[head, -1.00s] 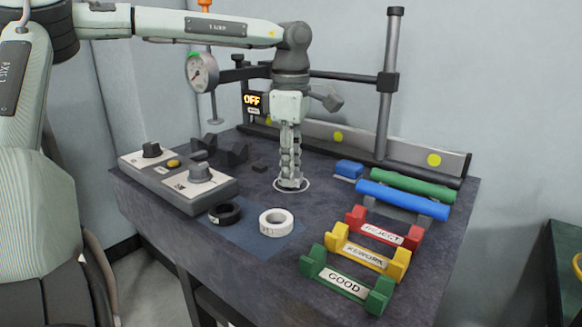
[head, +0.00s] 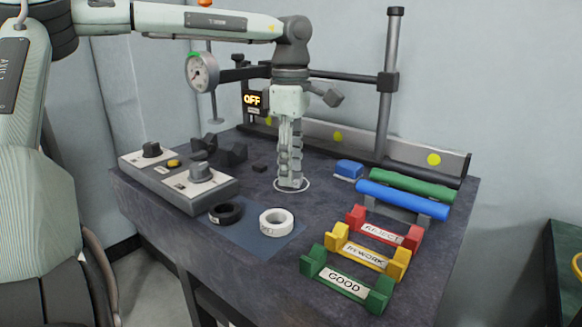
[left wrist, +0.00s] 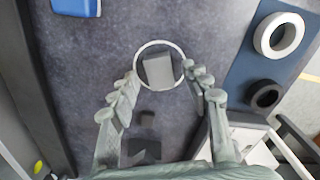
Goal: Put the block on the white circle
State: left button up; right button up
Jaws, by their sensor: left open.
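The grey block (left wrist: 159,70) shows in the left wrist view inside the white circle (left wrist: 163,42), a thin ring outline on the dark table. The block looks to be resting there, its lower end near the ring's edge. My left gripper (left wrist: 158,75) is open, with one finger on either side of the block and gaps between. In the head view my left gripper (head: 290,181) points straight down over the white circle (head: 306,188), fingertips low near the table. The block cannot be made out behind the fingers there. My right gripper is not in view.
A small dark block (head: 259,168) lies left of the circle. A control box (head: 180,182), black ring (head: 225,213) and white ring (head: 276,221) are nearer. A blue block (head: 349,168), blue cylinder (head: 402,199) and labelled red, yellow and green holders (head: 347,286) stand right.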

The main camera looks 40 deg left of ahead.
pick_arm(q)
notch_tip(320, 180, up, 11)
jog(key=shift+r+p, duration=0.2)
jog(key=shift+p, duration=0.1)
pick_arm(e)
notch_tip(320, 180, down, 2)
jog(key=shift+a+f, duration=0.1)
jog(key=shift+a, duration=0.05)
